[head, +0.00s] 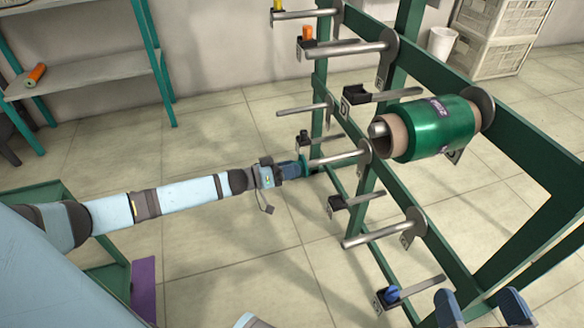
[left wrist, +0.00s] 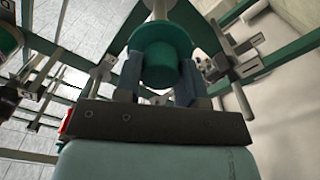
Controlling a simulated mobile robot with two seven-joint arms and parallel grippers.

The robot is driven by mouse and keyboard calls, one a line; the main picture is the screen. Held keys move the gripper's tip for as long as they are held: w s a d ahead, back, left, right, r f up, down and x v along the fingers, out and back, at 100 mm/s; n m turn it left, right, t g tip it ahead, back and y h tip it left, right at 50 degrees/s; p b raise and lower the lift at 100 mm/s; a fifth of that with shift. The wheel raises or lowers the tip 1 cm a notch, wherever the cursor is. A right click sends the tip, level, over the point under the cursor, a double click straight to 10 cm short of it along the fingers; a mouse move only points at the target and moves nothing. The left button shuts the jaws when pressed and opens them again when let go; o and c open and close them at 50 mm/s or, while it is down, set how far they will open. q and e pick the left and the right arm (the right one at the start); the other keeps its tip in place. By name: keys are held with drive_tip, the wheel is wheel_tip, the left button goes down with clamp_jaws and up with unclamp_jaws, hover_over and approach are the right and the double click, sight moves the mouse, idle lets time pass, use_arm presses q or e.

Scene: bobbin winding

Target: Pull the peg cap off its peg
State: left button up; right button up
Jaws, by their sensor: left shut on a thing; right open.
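My left gripper (head: 297,168) reaches in from the left and is shut on a green peg cap (head: 304,165) at the tip of a grey peg (head: 338,158) on the green rack. In the left wrist view the round green cap (left wrist: 162,62) sits between the two fingers of the left gripper (left wrist: 158,78). A pale rod (left wrist: 160,10) shows behind the cap; I cannot tell how far the cap sits on the peg. My right gripper (head: 482,306) is at the bottom right, its blue fingers open and apart, with nothing seen between them.
The green rack (head: 535,150) carries several other pegs. A green spool (head: 436,127) sits on one. Small yellow (head: 278,5), orange (head: 308,33) and blue (head: 392,293) pieces stand on small black holders. A shelf (head: 85,72) stands at the left.

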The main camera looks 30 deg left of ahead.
use_arm(q)
drive_tip(key=shift+p+v, duration=1.15)
drive_tip(key=shift+v, duration=1.6)
